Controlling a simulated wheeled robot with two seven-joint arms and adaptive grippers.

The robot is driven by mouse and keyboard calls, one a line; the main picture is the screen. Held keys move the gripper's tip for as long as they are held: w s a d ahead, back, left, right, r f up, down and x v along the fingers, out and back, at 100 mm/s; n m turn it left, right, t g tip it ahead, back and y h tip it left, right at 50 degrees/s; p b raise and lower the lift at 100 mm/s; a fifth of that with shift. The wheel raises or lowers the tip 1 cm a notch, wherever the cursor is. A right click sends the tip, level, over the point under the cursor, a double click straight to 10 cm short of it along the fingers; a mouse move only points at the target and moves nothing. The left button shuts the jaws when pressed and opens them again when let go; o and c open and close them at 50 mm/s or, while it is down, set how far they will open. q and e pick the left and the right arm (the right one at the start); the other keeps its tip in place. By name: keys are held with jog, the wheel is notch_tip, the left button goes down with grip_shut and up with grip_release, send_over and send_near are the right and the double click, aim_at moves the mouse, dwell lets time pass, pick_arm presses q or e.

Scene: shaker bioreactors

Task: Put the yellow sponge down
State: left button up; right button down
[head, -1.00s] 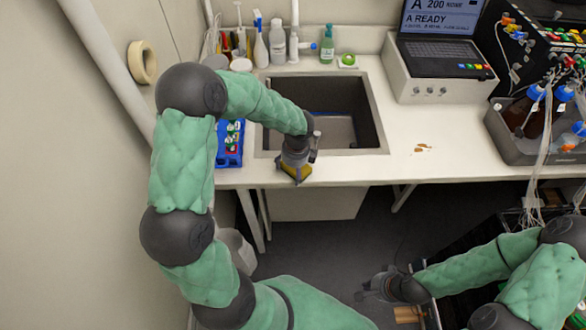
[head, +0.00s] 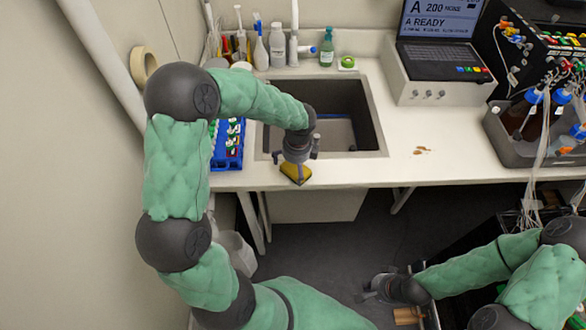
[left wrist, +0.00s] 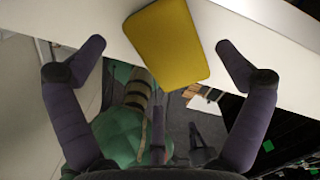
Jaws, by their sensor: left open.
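The yellow sponge (head: 295,173) lies at the front edge of the white bench, just below the sink. In the left wrist view the sponge (left wrist: 168,42) is a flat yellow block, and its near end appears to stick out past the bench edge. My left gripper (head: 296,158) is over the sponge. Its two fingers (left wrist: 160,65) are spread wide with the sponge between them, and neither visibly touches it. My right gripper (head: 368,290) is low at the bottom, away from the bench; its small fingers look spread and empty.
The sink (head: 352,100) is open behind the left gripper. A blue rack (head: 228,150) with small items stands left of it. Bottles (head: 278,45) line the back. Brown spots (head: 421,150) mark the otherwise clear bench right of the sink. A laptop (head: 440,50) stands beyond.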

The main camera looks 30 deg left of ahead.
aim_at(296, 173)
pick_arm(q)
notch_tip(296, 173, up, 8)
jog(key=p, duration=0.1)
jog(key=shift+s+d+r, duration=0.15)
jog(key=shift+d, duration=0.3)
pick_arm(e)
jog(key=shift+r, duration=0.9)
jog(key=shift+s+d, duration=0.1)
